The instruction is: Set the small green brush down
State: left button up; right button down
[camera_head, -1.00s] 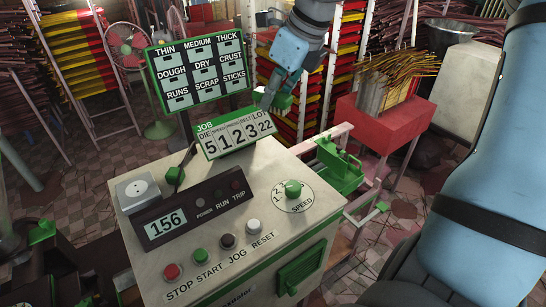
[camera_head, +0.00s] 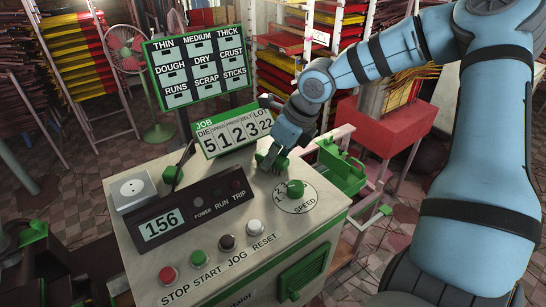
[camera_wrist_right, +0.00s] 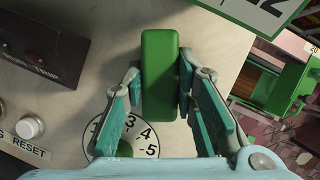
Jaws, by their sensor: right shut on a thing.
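The small green brush (camera_wrist_right: 161,75) shows in the right wrist view as a green block between the fingers of my right gripper (camera_wrist_right: 154,88). The gripper is shut on it. In the head view my right gripper (camera_head: 272,152) is low over the cabinet top (camera_head: 235,185), just in front of the job board and behind the speed dial. Only a bit of the brush (camera_head: 280,164) shows there. I cannot tell whether the brush touches the cabinet top. My left gripper is not in view.
The job board (camera_head: 235,134) stands close behind my right gripper. The speed dial (camera_head: 295,190) is just in front, and the 156 display box (camera_head: 200,207) is to the left. A green-and-black lever (camera_head: 173,173) stands further left.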

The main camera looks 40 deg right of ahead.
jog(key=shift+s+a+f, duration=0.1)
jog(key=shift+s+f, duration=0.05)
jog(key=shift+f, duration=0.1)
jog(key=c, duration=1.6)
grip_release()
jog(key=o, duration=0.3)
jog(key=shift+a, duration=0.15)
jog(key=shift+d, duration=0.25)
jog(key=shift+r+p, duration=0.5)
jog(key=shift+r, duration=0.1)
jog(key=v, duration=1.1)
jog(key=shift+r, duration=0.25)
